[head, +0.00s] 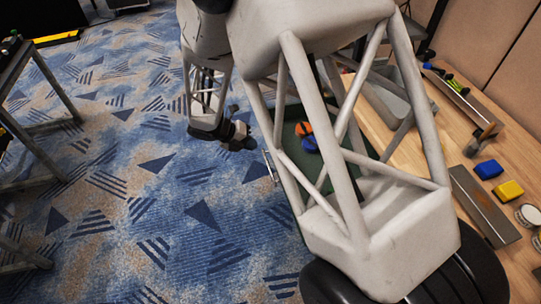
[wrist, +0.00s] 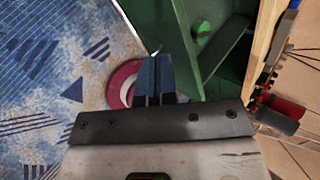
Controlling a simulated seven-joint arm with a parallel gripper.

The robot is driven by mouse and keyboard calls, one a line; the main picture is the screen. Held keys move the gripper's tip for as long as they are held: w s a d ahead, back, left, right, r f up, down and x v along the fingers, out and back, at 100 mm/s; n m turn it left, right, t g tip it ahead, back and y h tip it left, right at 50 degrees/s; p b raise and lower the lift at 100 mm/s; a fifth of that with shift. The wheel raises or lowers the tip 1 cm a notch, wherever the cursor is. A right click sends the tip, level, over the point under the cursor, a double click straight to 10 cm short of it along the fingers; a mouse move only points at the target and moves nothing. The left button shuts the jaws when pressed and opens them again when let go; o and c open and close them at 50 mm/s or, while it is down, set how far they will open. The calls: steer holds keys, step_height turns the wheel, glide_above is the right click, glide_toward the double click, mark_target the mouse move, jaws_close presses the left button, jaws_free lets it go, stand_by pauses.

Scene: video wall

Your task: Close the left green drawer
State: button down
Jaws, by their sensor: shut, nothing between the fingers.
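The green drawer (head: 291,115) shows in the head view, partly hidden behind my arm's links. It stands out from the wooden workbench over the carpet, with orange and blue items (head: 306,137) inside. In the wrist view, green panels (wrist: 228,70) with a round green knob (wrist: 203,27) lie right of and beyond the fingers; I cannot tell which panel is the drawer front. My gripper (head: 238,142) is left of the drawer in the head view. Its blue fingertips (wrist: 155,62) are together and empty in the wrist view. Whether they touch the green surface is unclear.
The wooden workbench (head: 507,125) at right carries a metal plate (head: 484,205), a blue block (head: 488,169) and a yellow block (head: 508,190). A red and white round thing (wrist: 120,84) lies beside the fingers. Patterned carpet (head: 120,190) is open at left, beside a dark table frame (head: 48,85).

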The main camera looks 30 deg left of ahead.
mark_target(266, 161)
steer(key=s+a+f+n, duration=0.1)
steer(key=a, duration=0.1)
steer(key=s+a+f+n, duration=0.1)
steer(key=f, duration=0.1)
steer(key=shift+s+a+f+n+t, duration=0.15)
steer(key=shift+a+f+n+t, duration=0.15)
steer(key=shift+a, duration=0.1)
steer(key=shift+d, duration=0.1)
steer(key=x, duration=0.9)
steer(key=shift+f, duration=0.1)
steer(key=shift+w+d+f, duration=0.2)
steer(key=shift+w+d, duration=0.8)
steer(key=shift+w, duration=0.2)
steer(key=shift+w+d, duration=0.5)
steer(key=shift+d, duration=0.05)
steer(key=w+d, duration=2.4)
steer(key=shift+w+d, duration=0.25)
steer(key=shift+w, duration=0.05)
